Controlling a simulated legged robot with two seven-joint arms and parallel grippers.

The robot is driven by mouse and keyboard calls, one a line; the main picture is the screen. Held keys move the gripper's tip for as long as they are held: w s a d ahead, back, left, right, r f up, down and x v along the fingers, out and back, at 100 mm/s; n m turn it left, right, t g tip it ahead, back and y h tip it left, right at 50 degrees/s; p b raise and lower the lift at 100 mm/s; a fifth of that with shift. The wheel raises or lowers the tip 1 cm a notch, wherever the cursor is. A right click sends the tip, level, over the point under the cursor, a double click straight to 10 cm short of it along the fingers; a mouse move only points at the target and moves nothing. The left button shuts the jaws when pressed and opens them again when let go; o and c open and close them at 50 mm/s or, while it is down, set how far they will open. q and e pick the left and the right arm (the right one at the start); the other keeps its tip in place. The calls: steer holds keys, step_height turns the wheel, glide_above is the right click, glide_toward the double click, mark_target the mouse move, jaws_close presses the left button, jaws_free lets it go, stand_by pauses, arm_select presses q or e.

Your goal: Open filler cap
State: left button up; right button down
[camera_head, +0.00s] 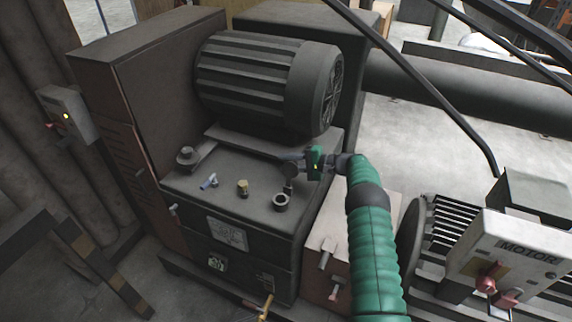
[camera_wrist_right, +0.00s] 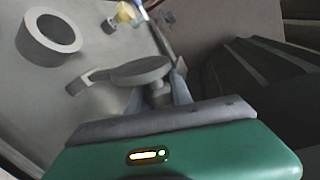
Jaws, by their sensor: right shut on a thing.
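The filler cap (camera_head: 291,171) is a grey disc with a small tab, just behind the open filler neck (camera_head: 281,202) on the dark tank top. In the right wrist view the cap (camera_wrist_right: 140,72) is apart from the round ring of the neck (camera_wrist_right: 48,37). My right gripper (camera_head: 299,163) comes in from the right with its green arm. It is shut on the cap; its fingers (camera_wrist_right: 158,92) are partly hidden behind the disc. Whether the cap is still linked to the neck is hidden. My left gripper is not in view.
A ribbed motor (camera_head: 265,78) stands behind the tank top. A brass fitting (camera_head: 243,187), a small valve (camera_head: 208,182) and a round knob (camera_head: 187,156) stand to the left. A motor control box (camera_head: 515,262) is at the lower right. A black bar crosses the upper right.

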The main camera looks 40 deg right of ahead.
steer(key=c, duration=1.1)
jaws_free()
steer(key=shift+d, duration=0.1)
steer(key=shift+c, duration=0.2)
steer(key=b+v, duration=0.1)
steer(key=v, duration=1.5)
steer(key=shift+s+d, duration=0.25)
steer(key=shift+s, duration=0.05)
